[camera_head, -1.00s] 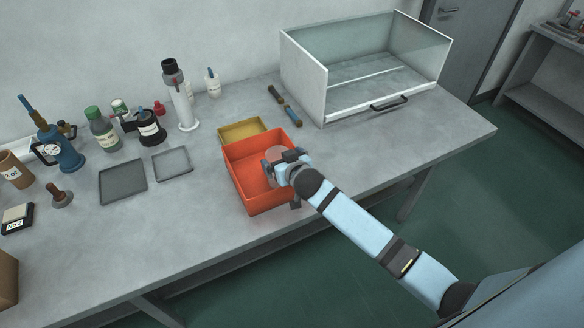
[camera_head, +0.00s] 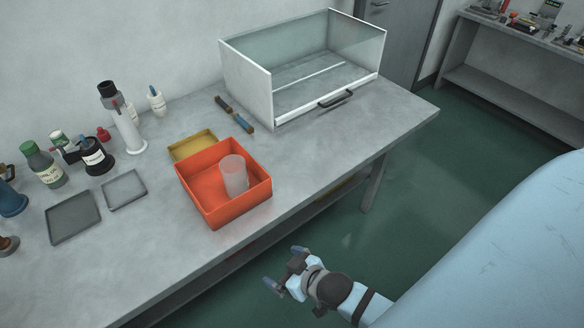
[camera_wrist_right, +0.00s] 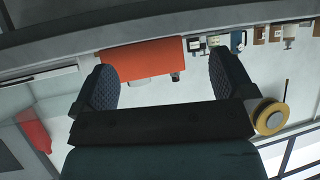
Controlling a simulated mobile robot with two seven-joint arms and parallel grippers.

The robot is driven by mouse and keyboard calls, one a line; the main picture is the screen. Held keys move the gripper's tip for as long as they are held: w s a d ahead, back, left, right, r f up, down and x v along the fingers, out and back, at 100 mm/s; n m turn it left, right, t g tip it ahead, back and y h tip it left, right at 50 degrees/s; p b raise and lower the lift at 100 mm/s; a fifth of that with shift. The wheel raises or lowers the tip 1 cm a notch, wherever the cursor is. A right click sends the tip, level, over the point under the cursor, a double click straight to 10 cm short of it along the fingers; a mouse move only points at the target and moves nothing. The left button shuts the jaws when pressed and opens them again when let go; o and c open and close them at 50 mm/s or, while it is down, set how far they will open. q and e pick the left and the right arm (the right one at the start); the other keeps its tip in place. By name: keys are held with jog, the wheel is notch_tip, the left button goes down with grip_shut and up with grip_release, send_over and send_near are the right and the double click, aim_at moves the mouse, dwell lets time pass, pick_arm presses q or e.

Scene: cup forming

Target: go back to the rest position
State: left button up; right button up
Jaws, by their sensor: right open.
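My right gripper (camera_head: 284,272) is open and empty in front of the bench, in the lower middle of the head view. In the right wrist view its two dark fingers (camera_wrist_right: 165,88) stand wide apart with nothing between them held. A translucent white cup (camera_head: 234,174) stands upright inside an orange-red box (camera_head: 222,212) on the bench, apart from the gripper. The orange box also shows beyond the fingers in the right wrist view (camera_wrist_right: 145,58). My left gripper is in neither view.
The grey bench (camera_head: 335,150) runs diagonally; its front edge lies beside the gripper. A yellow tray (camera_head: 190,147), two grey trays (camera_head: 73,219), several bottles and a glass-walled enclosure (camera_head: 245,84) stand on it. Green floor (camera_head: 400,215) is free right of the bench.

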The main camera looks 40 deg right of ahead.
jog(key=s, duration=0.2)
jog(key=s+f, duration=0.1)
jog(key=s, duration=0.1)
jog(key=shift+a+f, duration=0.2)
jog(key=shift+d+r+p, duration=0.1)
jog(key=shift+r+p, duration=0.35)
dwell(0.5)
